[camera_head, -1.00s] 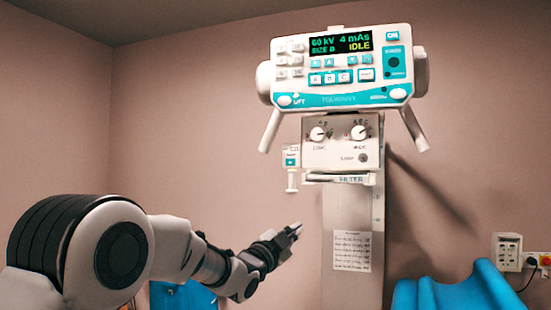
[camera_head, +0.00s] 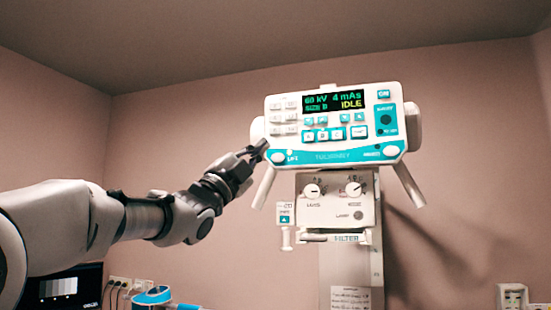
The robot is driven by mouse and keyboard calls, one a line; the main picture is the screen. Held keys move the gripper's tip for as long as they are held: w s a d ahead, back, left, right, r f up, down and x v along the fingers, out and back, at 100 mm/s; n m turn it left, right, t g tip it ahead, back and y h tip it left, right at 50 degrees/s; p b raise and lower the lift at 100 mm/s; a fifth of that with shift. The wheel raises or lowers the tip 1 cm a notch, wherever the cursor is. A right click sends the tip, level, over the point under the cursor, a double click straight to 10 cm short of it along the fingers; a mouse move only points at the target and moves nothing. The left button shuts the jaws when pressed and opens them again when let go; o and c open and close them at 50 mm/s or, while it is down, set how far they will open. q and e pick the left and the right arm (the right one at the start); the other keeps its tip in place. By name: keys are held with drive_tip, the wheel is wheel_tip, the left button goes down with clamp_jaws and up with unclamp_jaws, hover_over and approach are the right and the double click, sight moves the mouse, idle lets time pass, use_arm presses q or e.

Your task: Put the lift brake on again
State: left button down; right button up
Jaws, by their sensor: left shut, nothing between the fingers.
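The control panel (camera_head: 334,155) of the tube head hangs upper right of centre, its display (camera_head: 336,101) reading 60 kV, 4 mAs and IDLE. A white round button (camera_head: 278,157) sits at its lower left corner, beside a small label that seems to read LIFT and a small indicator (camera_head: 290,152). My left gripper (camera_head: 259,149) is shut and empty. Its tips point at the panel's lower left edge, just left of the button. I cannot tell whether they touch the panel. My right gripper is not in view.
Two handles (camera_head: 410,184) angle down below the panel. A knob box (camera_head: 337,201) and a column stand under it. A small lever-like part (camera_head: 286,227) hangs at the box's left. A monitor (camera_head: 62,288) is at the lower left.

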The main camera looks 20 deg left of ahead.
sight(272, 157)
use_arm(q)
drive_tip(key=shift+w, duration=0.1)
drive_tip(key=w+p, duration=0.8)
drive_tip(key=shift+w+d, duration=0.15)
drive_tip(key=shift+w, duration=0.05)
drive_tip(key=shift+w+f, duration=0.1)
drive_tip(key=shift+w, duration=0.05)
drive_tip(key=shift+w, duration=0.1)
idle(1.1)
drive_tip(key=shift+w, duration=0.3)
